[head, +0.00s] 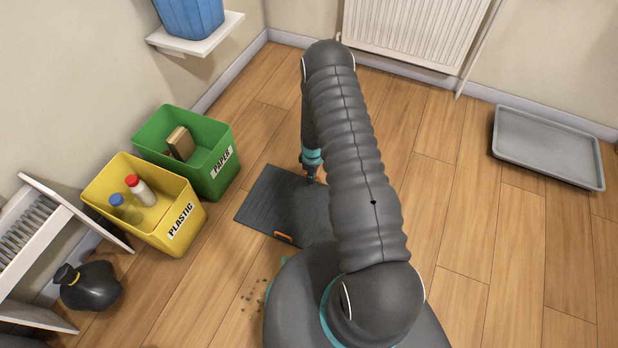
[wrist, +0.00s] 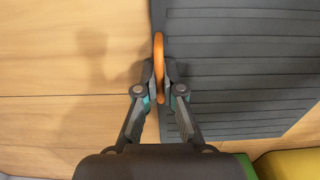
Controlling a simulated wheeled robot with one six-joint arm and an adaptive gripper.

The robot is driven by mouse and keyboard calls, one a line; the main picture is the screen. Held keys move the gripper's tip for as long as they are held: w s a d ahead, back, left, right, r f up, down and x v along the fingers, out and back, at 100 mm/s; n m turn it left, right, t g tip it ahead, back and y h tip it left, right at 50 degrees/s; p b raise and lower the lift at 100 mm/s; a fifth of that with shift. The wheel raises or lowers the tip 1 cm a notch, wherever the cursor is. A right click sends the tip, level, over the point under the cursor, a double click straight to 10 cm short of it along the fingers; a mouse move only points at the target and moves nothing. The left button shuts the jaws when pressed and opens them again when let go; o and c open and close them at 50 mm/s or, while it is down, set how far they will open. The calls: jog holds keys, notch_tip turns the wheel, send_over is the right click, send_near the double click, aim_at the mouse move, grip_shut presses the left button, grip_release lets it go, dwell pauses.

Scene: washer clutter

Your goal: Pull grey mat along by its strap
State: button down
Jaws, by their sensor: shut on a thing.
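The grey mat (head: 275,203) is dark and ribbed and lies flat on the wood floor, partly hidden behind my arm in the head view. It fills the upper right of the wrist view (wrist: 240,65). An orange strap (wrist: 159,65) stands at the mat's edge in the wrist view. My gripper (wrist: 160,90) is shut on this strap, with one finger on each side. In the head view my gripper (head: 312,176) is at the mat's far edge, partly hidden by my arm. Another orange strap (head: 284,238) shows on the mat's near edge.
A green PAPER bin (head: 215,135) and a yellow PLASTIC bin (head: 150,230) stand left of the mat. A grey tray (head: 545,150) lies far right. Floor between mat and radiator (head: 415,28) is clear.

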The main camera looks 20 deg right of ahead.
jog(key=shift+w+d, duration=0.1)
jog(key=shift+w, duration=0.15)
jog(key=c, duration=1.2)
grip_release()
jog(key=shift+a, duration=0.2)
jog(key=shift+r, duration=0.1)
notch_tip(320, 180, up, 12)
jog(key=shift+f, duration=0.1)
